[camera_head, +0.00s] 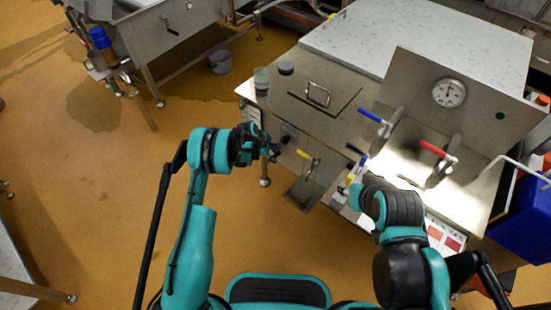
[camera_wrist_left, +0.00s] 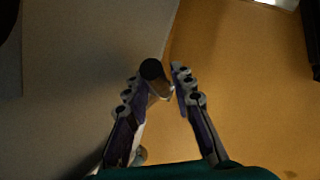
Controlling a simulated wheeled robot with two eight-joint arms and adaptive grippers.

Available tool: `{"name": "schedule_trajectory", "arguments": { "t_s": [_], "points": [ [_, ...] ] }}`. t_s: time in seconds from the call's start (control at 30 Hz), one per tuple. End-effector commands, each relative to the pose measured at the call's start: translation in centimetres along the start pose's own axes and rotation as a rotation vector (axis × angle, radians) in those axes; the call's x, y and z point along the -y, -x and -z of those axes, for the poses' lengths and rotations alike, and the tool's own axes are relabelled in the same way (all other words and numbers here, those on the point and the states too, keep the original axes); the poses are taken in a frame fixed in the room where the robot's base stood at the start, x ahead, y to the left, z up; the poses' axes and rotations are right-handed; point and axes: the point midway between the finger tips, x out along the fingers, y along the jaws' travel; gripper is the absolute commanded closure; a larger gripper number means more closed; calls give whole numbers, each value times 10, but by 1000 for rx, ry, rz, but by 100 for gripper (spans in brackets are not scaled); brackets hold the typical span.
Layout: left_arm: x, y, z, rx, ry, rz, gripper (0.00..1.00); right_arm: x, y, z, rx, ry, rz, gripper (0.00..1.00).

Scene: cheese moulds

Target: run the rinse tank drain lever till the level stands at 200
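My left gripper (camera_head: 273,153) is at the tank's front panel, next to a dark knob-like part (camera_head: 287,138). In the left wrist view its fingers (camera_wrist_left: 166,78) are apart, with a black-ended rod (camera_wrist_left: 152,69) between them, close to the left finger. I cannot tell whether they touch it or whether this is the drain lever. A yellow-handled lever (camera_head: 304,154) is on the same front panel, to the right of the gripper. A round dial (camera_head: 449,92) with a red needle is on the upright panel; its numbers are too small to read. My right gripper's fingers are not clear behind its wrist.
Blue (camera_head: 370,116) and red (camera_head: 432,148) levers stand on the steel worktop. A clear beaker (camera_head: 261,80) and dark cup (camera_head: 286,68) stand at its left edge. A blue crate (camera_head: 517,213) is at the right. The floor at left is open.

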Motion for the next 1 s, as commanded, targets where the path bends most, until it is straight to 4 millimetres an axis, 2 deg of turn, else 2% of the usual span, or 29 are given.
{"name": "schedule_trajectory", "arguments": {
  "t_s": [0.3, 0.4, 0.77, 1.0],
  "points": [
    [0, -3, 0, 0, 0, 0, 76, 0, -1, 0, 0, 0, 0, 60],
    [0, -3, 0, 0, 0, 0, 100, 0, -1, 0, 0, 0, 0, 60],
    [1, -4, -2, -16, -9, -7, 100, 0, -1, 0, 0, 0, 0, 60],
    [6, -9, -6, -110, -56, -51, 100, 0, -1, 0, 0, 0, 0, 60]
  ]
}}
